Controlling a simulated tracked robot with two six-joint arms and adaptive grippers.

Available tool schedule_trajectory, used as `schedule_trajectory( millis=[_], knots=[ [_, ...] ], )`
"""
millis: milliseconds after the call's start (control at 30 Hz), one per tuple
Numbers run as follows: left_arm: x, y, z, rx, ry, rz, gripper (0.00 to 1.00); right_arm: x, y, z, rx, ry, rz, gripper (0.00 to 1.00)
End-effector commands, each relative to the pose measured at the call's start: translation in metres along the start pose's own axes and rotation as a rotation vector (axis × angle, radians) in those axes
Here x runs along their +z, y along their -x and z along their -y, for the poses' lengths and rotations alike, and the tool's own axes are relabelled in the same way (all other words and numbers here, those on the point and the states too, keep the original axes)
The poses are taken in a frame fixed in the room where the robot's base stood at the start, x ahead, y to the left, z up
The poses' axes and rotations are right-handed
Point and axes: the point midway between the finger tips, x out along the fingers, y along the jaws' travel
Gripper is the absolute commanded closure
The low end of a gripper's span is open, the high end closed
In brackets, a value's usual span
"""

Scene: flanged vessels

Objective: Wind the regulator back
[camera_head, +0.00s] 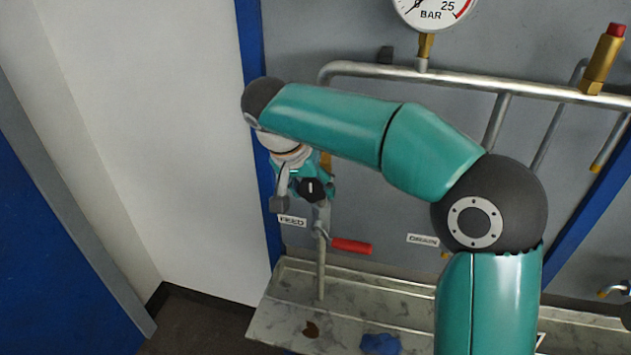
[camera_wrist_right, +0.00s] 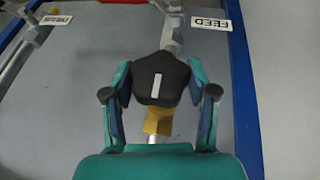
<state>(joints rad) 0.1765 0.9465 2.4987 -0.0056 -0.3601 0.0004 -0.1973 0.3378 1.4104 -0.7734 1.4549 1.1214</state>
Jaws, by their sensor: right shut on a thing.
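The regulator's black knob (camera_head: 313,189) with a white mark is by the FEED label in the head view. In the right wrist view the knob (camera_wrist_right: 160,82) lies between the fingers, its white bar running nearly up and down the picture, with a brass part (camera_wrist_right: 158,122) by it. My right gripper (camera_head: 304,186) is shut on the knob, with a finger pad on either side in the wrist view (camera_wrist_right: 159,86). My arm hides part of the regulator and pipe in the head view. My left gripper is not in view.
A pressure gauge (camera_head: 432,12) stands on the pipe (camera_head: 465,79) at the top, its dial cut off. A red-capped brass fitting (camera_head: 602,60) is at the upper right. A red lever (camera_head: 351,246) juts out below the knob, above a stained metal tray (camera_head: 268,315) holding a blue cloth-like lump.

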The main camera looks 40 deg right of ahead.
Motion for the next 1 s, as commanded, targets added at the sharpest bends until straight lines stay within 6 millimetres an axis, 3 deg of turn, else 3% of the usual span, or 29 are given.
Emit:
schedule_trajectory(
  millis=[67, 100, 233, 667, 867, 1000],
  knots=[
    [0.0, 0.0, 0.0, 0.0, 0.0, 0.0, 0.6, -0.001, 0.001, 0.001, -0.005, 0.0, -0.004, 0.77],
    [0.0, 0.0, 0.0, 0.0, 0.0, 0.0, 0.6, -0.001, 0.001, 0.001, -0.005, 0.0, -0.004, 0.37],
    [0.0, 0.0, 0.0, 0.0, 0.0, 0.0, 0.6, -0.001, 0.001, 0.001, -0.005, 0.0, -0.004, 0.17],
    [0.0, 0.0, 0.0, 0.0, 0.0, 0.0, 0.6, -0.001, 0.006, 0.001, -0.004, -0.001, -0.004, 0.17],
    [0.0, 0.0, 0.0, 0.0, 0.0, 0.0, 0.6, -0.001, 0.035, 0.002, -0.007, -0.002, -0.005, 0.17],
    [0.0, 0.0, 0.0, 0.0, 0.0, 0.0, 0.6, 0.0, 0.064, 0.002, -0.008, 0.0, -0.005, 0.17]
  ],
)
